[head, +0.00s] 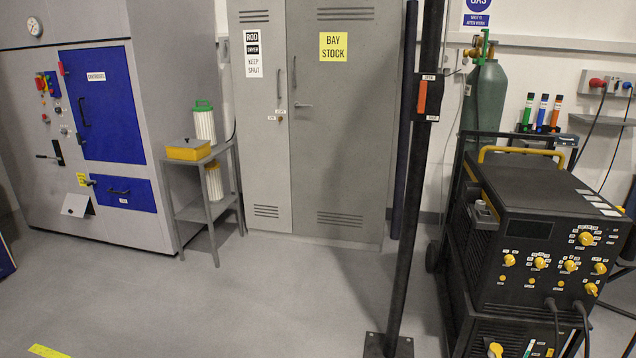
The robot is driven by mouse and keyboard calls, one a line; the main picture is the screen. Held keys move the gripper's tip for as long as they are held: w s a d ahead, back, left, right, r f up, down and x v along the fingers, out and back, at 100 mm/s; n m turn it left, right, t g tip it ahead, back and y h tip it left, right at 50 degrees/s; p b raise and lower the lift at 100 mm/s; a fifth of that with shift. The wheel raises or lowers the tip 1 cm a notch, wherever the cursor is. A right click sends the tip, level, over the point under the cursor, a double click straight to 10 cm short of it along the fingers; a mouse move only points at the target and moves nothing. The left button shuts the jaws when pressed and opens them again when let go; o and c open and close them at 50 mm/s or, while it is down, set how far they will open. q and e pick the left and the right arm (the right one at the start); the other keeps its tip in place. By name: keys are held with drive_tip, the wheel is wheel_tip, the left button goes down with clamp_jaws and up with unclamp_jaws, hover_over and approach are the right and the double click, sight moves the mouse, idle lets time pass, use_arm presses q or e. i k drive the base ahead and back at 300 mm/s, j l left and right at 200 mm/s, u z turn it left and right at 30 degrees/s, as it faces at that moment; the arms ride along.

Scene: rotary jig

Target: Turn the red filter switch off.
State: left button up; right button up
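A grey cabinet (145,60) with a blue door labelled like "CARTRIDGES" (103,105) stands at the left in the head view. On its front, left of the blue door, is a red and yellow rotary control (41,84), beside a small blue panel (52,84). A small red piece (61,68) sits at the door's upper left edge. The labels here are too small to read, so I cannot tell which control is the filter switch or its setting. Neither of my grippers is in view.
A small grey stand (205,212) with a yellow box (188,149) is right of the cabinet. A black pole (405,230) with an orange-red switch (422,97) stands mid-right. A black welding machine (540,230) fills the right. The floor (240,300) ahead is clear.

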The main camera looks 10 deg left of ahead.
sight(41, 83)
drive_tip(key=i+u, duration=0.35)
drive_tip(key=i, duration=0.2)
drive_tip(key=i+u, duration=0.35)
drive_tip(key=i, duration=0.2)
drive_tip(key=i+l+u, duration=0.35)
drive_tip(key=i, duration=0.15)
drive_tip(key=i+j+u, duration=0.2)
drive_tip(key=i+u, duration=0.2)
drive_tip(key=i+j+u, duration=0.15)
drive_tip(key=i+u, duration=0.15)
drive_tip(key=u, duration=0.15)
drive_tip(key=i+u, duration=0.4)
drive_tip(key=i+l+u, duration=0.1)
drive_tip(key=i+u, duration=0.2)
drive_tip(key=u, duration=0.15)
drive_tip(key=i+j, duration=0.1)
drive_tip(key=i, duration=0.7)
drive_tip(key=i+j, duration=0.1)
drive_tip(key=i, duration=0.7)
drive_tip(key=i+j+z, duration=0.1)
drive_tip(key=i+z, duration=0.3)
drive_tip(key=i+j+z, duration=0.3)
drive_tip(key=i+z, duration=0.15)
drive_tip(key=i+j+z, duration=0.4)
drive_tip(key=i, duration=0.05)
